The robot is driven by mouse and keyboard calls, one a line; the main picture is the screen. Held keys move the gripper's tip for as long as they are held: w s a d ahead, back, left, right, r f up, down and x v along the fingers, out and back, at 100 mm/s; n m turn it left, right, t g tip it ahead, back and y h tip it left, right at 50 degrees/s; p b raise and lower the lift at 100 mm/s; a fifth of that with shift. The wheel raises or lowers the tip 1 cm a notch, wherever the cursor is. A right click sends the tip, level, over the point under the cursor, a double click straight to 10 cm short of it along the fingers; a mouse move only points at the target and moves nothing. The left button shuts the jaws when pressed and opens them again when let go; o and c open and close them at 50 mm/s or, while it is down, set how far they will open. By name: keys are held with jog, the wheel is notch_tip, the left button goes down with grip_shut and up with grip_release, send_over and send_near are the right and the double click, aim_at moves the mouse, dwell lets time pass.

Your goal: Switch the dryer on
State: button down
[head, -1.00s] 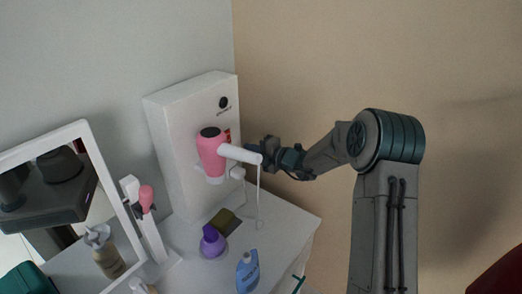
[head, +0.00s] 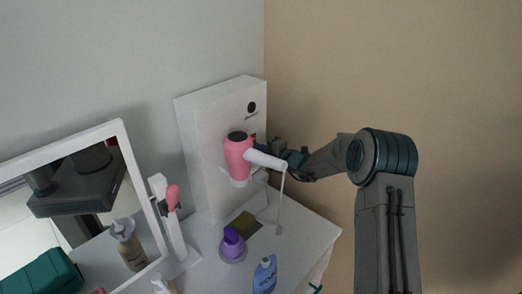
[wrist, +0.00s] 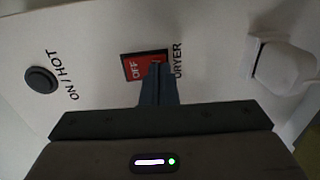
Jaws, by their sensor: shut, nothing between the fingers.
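A round dark button (wrist: 41,79) marked ON / HOT and a white plug (wrist: 285,68) flank the switch. A purple bottle (head: 232,242), a blue bottle (head: 265,274) and a mirror (head: 128,150) stand on the white tabletop (head: 300,235) below.

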jog(key=s+d+f+b, duration=0.1)
jog(key=s+d+f, duration=0.1)
jog(key=s+d, duration=0.6)
jog(key=d, duration=0.3)
jog(key=shift+s, duration=0.15)
jog(key=s+a+r+n+g+h, duration=0.1)
jog(key=s+r+n+g+h, duration=0.2)
jog(key=s+n, duration=0.85)
jog(key=s+a+r+n+g+h, duration=0.1)
jog(key=s+a+r+n+g, duration=0.1)
jog(key=s+n+g, duration=0.65)
jog(key=s+d+r+n+t+h, duration=0.1)
jog(key=s+d+n+t+h, duration=0.1)
jog(key=s+d+n+h, duration=0.2)
jog(key=s+d+n+t+h, duration=0.2)
jog(key=s+d+n+h, duration=0.3)
jog(key=s+d+n, duration=0.5)
jog(key=s+n, duration=0.4)
jog(key=n, duration=0.5)
jog(key=shift+s+d+r, duration=0.15)
jog(key=shift+r, duration=0.25)
